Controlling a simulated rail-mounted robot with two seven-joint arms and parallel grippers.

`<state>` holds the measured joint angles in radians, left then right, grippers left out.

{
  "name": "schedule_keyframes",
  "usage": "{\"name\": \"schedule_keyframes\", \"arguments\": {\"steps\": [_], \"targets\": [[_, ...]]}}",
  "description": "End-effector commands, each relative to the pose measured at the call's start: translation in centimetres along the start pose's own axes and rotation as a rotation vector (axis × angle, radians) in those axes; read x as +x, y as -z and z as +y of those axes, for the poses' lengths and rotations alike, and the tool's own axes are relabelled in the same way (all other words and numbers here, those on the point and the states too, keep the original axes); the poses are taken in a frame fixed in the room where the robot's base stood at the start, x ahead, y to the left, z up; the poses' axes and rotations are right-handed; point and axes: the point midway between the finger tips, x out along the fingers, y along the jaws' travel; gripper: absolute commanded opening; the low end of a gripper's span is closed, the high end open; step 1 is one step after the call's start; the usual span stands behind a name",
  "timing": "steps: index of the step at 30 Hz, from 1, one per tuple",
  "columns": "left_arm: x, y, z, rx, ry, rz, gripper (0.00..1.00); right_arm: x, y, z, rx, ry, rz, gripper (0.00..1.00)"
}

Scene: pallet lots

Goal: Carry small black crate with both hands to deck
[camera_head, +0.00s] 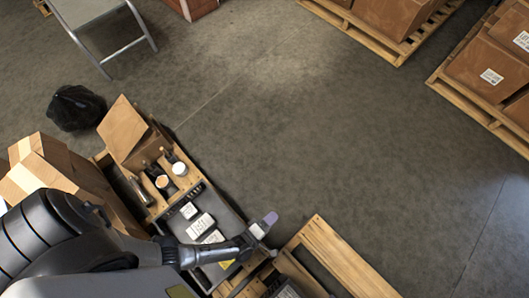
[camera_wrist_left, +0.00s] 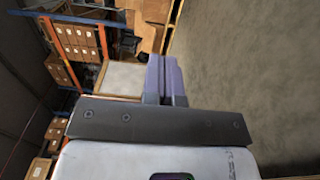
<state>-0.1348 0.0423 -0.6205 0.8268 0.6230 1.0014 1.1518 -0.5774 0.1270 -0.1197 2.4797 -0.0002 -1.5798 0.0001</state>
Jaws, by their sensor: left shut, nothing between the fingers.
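A black crate (camera_head: 224,207) with white labelled packs in it lies at the lower left of the head view, partly behind my left arm. My left gripper (camera_head: 267,222) is at its right end, with its purple fingertips together and nothing between them. I cannot tell whether it touches the crate. In the left wrist view the fingers (camera_wrist_left: 165,78) are pressed side by side. A slatted wooden deck (camera_head: 345,262) is right of the gripper at the bottom. Another dark object (camera_head: 287,291) is cut off by the bottom edge. My right gripper is out of view.
An open cardboard box (camera_head: 122,130), small jars (camera_head: 179,168) and bottles stand behind the crate. Cartons (camera_head: 50,165) are at the left, with a black bag (camera_head: 75,107) beyond. Loaded pallets (camera_head: 480,105) stand at the upper right. The middle floor is clear.

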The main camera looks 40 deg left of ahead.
Motion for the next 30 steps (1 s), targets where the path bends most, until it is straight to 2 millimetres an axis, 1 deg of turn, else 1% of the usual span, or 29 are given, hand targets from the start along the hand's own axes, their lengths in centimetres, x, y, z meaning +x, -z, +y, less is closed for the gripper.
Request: {"name": "schedule_keyframes", "arguments": {"steps": [6,14,29,30], "targets": [[-3.0,3.0,0.0,0.003,0.002,-0.001,0.00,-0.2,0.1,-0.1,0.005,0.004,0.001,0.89],[-6.9,6.8,0.0,0.003,0.002,-0.003,0.00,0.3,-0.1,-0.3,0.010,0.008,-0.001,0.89],[-14.3,14.2,-0.2,0.003,0.003,-0.004,0.00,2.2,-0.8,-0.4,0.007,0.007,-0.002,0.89],[-13.9,13.9,-1.8,0.000,-0.001,-0.002,0.00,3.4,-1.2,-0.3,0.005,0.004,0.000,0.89]]}}
